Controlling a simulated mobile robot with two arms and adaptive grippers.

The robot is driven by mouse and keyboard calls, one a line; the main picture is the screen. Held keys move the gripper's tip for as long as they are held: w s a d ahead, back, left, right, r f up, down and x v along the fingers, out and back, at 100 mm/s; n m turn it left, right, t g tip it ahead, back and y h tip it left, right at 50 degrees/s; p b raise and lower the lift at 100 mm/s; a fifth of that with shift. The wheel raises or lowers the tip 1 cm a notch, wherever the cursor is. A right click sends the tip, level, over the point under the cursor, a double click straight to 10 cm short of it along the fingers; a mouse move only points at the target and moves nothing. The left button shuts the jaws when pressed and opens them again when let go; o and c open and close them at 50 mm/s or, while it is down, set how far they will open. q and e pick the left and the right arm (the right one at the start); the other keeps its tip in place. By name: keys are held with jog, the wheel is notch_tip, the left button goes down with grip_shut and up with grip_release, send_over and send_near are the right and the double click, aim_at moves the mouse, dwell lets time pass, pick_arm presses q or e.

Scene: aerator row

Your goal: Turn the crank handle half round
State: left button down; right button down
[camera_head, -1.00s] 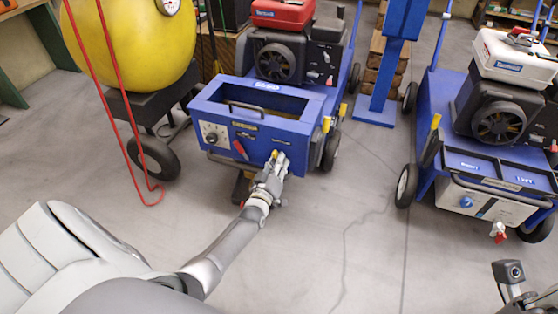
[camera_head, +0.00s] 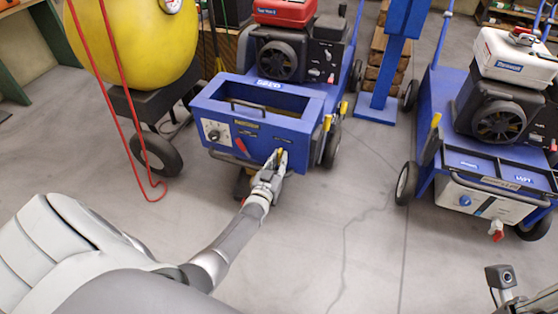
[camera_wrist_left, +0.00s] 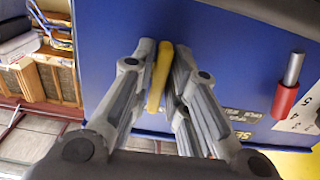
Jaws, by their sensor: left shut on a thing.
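The crank handle (camera_head: 281,152) is a slim yellow bar on the lower right front of the blue machine (camera_head: 227,147). My left gripper (camera_head: 278,157) is at this front and shut on the yellow handle. In the left wrist view the yellow handle (camera_wrist_left: 158,78) stands between the two grey fingers of my left gripper (camera_wrist_left: 159,62), against the blue panel (camera_wrist_left: 230,40). Most of the crank's mount is hidden behind the fingers. My right gripper's fingers are out of view; only part of that arm shows at the lower right corner.
A yellow tank (camera_head: 130,40) with a red hose stands left. A second blue machine (camera_head: 430,120) stands right. The grey floor (camera_head: 350,220) between the machines is clear.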

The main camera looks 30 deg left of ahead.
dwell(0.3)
pick_arm(q)
jog(key=c, duration=1.5)
grip_release()
jog(key=v, duration=1.2)
jog(key=shift+f, duration=0.1)
